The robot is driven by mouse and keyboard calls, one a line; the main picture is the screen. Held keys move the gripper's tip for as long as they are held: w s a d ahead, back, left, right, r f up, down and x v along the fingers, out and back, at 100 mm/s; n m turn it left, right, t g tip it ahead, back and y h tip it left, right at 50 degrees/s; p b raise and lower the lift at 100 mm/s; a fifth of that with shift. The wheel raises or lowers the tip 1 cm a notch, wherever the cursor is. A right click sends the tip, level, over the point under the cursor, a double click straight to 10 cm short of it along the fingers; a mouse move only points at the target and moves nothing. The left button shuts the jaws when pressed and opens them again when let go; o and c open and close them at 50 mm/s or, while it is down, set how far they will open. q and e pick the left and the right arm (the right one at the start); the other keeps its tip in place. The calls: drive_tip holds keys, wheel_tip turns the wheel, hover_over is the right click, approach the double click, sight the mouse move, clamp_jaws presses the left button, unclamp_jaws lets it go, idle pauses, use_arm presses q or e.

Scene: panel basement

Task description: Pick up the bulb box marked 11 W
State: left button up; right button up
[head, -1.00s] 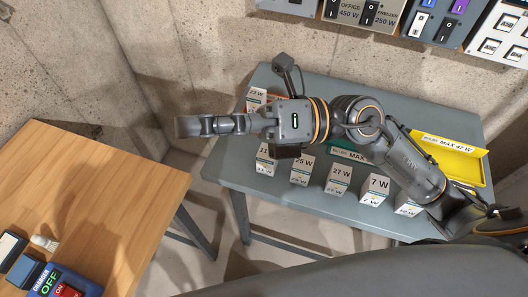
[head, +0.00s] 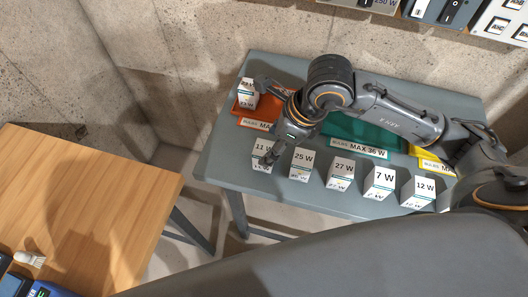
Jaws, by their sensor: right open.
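The white bulb box marked 11 W (head: 260,150) stands at the left end of the front row on the grey table. My right gripper (head: 269,158) points down at it from above and behind. The fingertips are at the right side of the box and cover part of it. The jaws are open; I cannot tell whether they touch the box. My left gripper is not in view.
Boxes marked 25 W (head: 302,161), 27 W (head: 341,170), 7 W (head: 380,180) and 12 W (head: 418,189) continue the row closely rightward. Behind are an orange tray (head: 255,124) holding a box (head: 248,92), a green tray (head: 345,128) and a yellow tray (head: 425,154). A wooden table (head: 110,185) is at left.

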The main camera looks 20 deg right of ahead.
drive_tip(key=shift+x, duration=0.9)
drive_tip(key=p+x, duration=0.1)
drive_tip(key=x, duration=0.1)
drive_tip(key=p+x, duration=0.1)
drive_tip(key=x, duration=0.1)
drive_tip(key=shift+w+a+f, duration=0.15)
drive_tip(key=shift+a+f, duration=0.05)
drive_tip(key=shift+a, duration=0.25)
drive_tip(key=shift+f, duration=0.25)
drive_tip(key=c, duration=1.2)
